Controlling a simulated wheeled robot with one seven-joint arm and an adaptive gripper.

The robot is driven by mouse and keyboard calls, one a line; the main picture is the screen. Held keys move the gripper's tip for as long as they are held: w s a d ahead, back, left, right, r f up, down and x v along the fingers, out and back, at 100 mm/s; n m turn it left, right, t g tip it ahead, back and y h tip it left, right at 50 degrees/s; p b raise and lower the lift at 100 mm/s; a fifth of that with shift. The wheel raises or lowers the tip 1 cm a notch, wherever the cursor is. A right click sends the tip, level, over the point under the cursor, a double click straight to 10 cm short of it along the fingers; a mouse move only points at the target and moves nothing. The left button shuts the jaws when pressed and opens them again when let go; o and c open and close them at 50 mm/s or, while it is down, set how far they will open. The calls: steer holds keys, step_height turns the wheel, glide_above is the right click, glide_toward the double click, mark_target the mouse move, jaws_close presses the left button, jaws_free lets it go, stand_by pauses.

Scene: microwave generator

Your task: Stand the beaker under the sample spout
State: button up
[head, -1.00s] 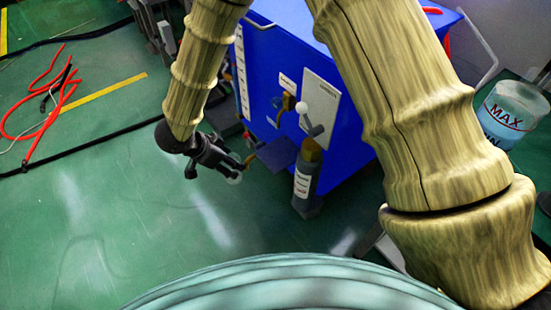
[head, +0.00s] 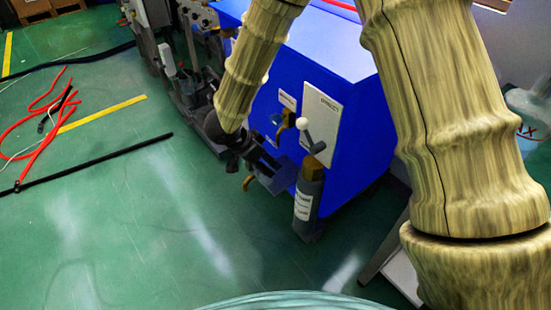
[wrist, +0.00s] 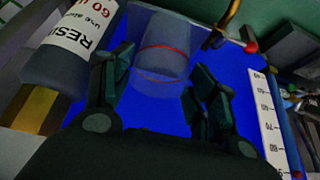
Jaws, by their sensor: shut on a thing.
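The beaker (wrist: 160,62) is a clear cylinder with a red line, seen in the wrist view between the fingers of my gripper (wrist: 160,88), which is shut on it. In the head view my gripper (head: 257,162) is beside the front of the blue machine, and I cannot make out the beaker there. A brass spout (head: 288,118) sticks out from the machine's front, above a dark blue shelf (head: 284,178). A brass, hooked pipe also shows in the wrist view (wrist: 228,22), right of the beaker; I cannot tell whether it is the same spout.
A grey cylinder with a white label (head: 308,205) stands right of the shelf; a labelled cylinder fills the wrist view's left (wrist: 62,50). A lever with a white knob (head: 303,111) is above it. Red hoses (head: 45,125) lie left. The green floor in front is clear.

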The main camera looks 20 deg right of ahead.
mark_target(274, 156)
steer(key=d, duration=0.2)
steer(key=w+d+b, duration=0.1)
steer(key=d, duration=0.1)
steer(key=shift+w+f, duration=0.1)
steer(key=shift+w, duration=0.1)
steer(key=shift+f+b, duration=0.3)
steer(key=shift+b, duration=0.2)
steer(key=shift+r, duration=0.1)
steer(key=o, duration=1.2)
steer(key=shift+a+r, duration=0.1)
steer(key=shift+r, duration=0.1)
steer(key=p+v, duration=0.4)
steer(key=v, duration=0.7)
steer(key=shift+r, duration=0.2)
